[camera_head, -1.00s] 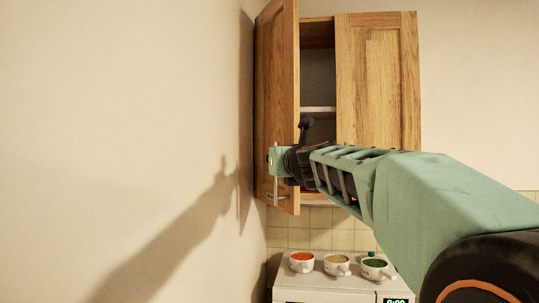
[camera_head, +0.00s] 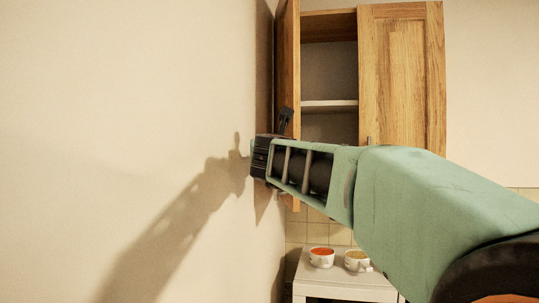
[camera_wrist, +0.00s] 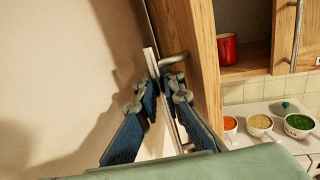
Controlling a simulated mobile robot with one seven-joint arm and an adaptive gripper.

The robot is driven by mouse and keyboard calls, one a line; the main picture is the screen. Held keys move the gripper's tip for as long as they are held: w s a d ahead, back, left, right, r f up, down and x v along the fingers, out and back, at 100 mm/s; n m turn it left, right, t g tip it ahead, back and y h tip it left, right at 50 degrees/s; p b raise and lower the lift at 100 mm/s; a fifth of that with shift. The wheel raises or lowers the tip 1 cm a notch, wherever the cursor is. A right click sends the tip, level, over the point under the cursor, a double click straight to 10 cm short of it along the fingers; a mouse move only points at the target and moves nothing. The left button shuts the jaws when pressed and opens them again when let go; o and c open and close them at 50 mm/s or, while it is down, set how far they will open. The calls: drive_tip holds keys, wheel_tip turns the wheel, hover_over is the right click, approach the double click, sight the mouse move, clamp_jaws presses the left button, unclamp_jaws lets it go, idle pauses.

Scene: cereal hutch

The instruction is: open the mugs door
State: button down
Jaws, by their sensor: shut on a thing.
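The left wooden cabinet door (camera_head: 288,65) stands swung wide open, seen nearly edge-on close to the wall in the head view. In the wrist view the door (camera_wrist: 205,65) carries a slim metal bar handle (camera_wrist: 151,62). My gripper (camera_wrist: 161,88) is shut on this handle, with a blue finger on each side of the bar. A red mug (camera_wrist: 227,48) stands on a shelf inside the cabinet in the wrist view.
The right cabinet door (camera_head: 402,75) is closed. The plain wall (camera_head: 130,110) is close on the left of the opened door. Below, bowls of orange (camera_wrist: 230,124), tan (camera_wrist: 261,121) and green (camera_wrist: 299,121) contents stand on a white surface.

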drive_tip(key=c, duration=2.3)
unclamp_jaws()
drive_tip(key=shift+s+r, duration=0.1)
drive_tip(key=shift+s, duration=0.05)
drive_tip(key=shift+c, duration=0.2)
